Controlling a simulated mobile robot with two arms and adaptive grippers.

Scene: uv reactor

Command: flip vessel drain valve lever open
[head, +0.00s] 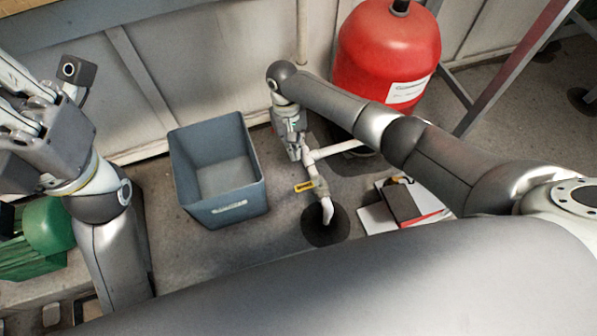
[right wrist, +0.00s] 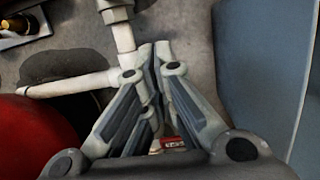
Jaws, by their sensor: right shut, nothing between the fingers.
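A yellow valve lever (head: 305,186) sits on a white drain pipe (head: 311,169), just above the elbow that bends down over a dark round floor drain (head: 325,226). The lever appears to lie across the pipe. The red vessel (head: 388,50) stands behind to the right. My right gripper (head: 296,155) points down beside the pipe junction, a little behind the lever. In the right wrist view its fingers (right wrist: 157,48) are shut and empty, close to the white pipe (right wrist: 123,36); the lever is not clear there. My left gripper (head: 22,105) is at the far left, away from the valve, its fingertips partly cut off.
A grey-blue open bin (head: 248,194) stands left of the pipe; its wall also shows in the right wrist view (right wrist: 262,65). A white tray (head: 378,216) with a dark red-edged item lies right of the drain. A green object (head: 40,235) is at lower left. A wall runs behind.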

